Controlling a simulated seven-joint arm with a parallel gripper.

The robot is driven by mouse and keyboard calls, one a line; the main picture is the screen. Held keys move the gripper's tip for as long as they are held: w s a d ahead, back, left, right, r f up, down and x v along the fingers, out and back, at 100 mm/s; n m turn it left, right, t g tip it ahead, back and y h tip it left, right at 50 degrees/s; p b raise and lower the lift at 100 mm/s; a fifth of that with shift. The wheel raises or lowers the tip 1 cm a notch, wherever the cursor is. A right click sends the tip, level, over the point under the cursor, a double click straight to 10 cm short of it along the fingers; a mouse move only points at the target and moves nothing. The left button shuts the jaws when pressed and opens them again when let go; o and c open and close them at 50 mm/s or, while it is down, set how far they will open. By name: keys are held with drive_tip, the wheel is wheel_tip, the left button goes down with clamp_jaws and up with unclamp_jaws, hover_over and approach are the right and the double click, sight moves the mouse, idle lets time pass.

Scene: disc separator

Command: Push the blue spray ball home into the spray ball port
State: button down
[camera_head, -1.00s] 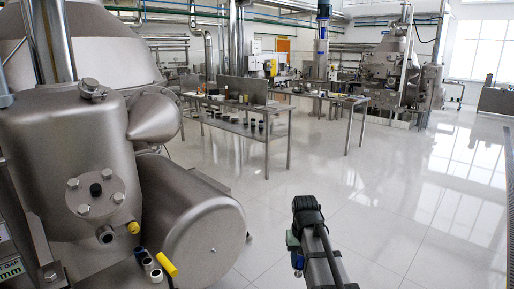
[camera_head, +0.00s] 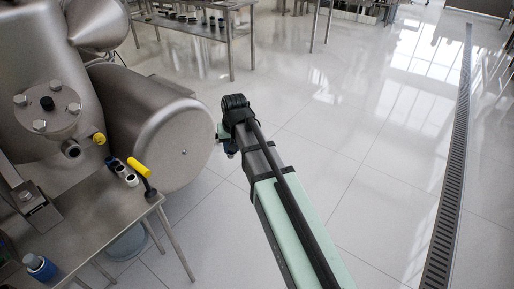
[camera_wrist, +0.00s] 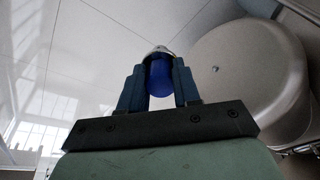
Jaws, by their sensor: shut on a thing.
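My gripper (camera_wrist: 158,88) is shut on the blue spray ball (camera_wrist: 160,76) in the wrist view, with a finger on either side of it. A pale metallic part shows at the ball's far end. In the head view my gripper (camera_head: 228,146) is small and partly hidden by my arm, over the floor just right of the big steel drum (camera_head: 185,140). A short pipe stub with a dark opening (camera_head: 71,149) sticks out below the bolted flange on the steel housing at left. I cannot tell for sure whether this is the spray ball port. My gripper is well apart from it.
A steel side table (camera_head: 90,215) stands below the housing. It bears small dark and white fittings (camera_head: 125,173), a yellow-handled tool (camera_head: 140,167) and a blue-capped container (camera_head: 40,267). A yellow knob (camera_head: 99,139) sits beside the stub. Open floor lies to the right.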

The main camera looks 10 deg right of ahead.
drive_tip(key=s+a+r+n+t+y, duration=0.1)
drive_tip(key=s+a+r+t+y, duration=0.2)
drive_tip(key=a, duration=0.9)
drive_tip(key=s+a+r+n+t+y, duration=0.2)
drive_tip(key=a, duration=1.1)
drive_tip(key=s+a+r+n+t+y, duration=0.1)
drive_tip(key=s+a+r+t+y, duration=0.2)
drive_tip(key=a, duration=0.9)
drive_tip(key=s+a+f+n+t+y, duration=0.1)
drive_tip(key=a+f+y, duration=0.2)
drive_tip(key=a, duration=0.3)
drive_tip(key=shift+s+f, duration=0.2)
drive_tip(key=shift+f, duration=0.15)
drive_tip(key=shift+s+a+f+y, duration=0.15)
drive_tip(key=shift+a+f+y, duration=0.2)
drive_tip(key=shift+f, duration=0.25)
drive_tip(key=shift+a+f+t, duration=0.15)
drive_tip(key=shift+f+t, duration=0.2)
drive_tip(key=shift+t, duration=0.05)
drive_tip(key=shift+s, duration=0.1)
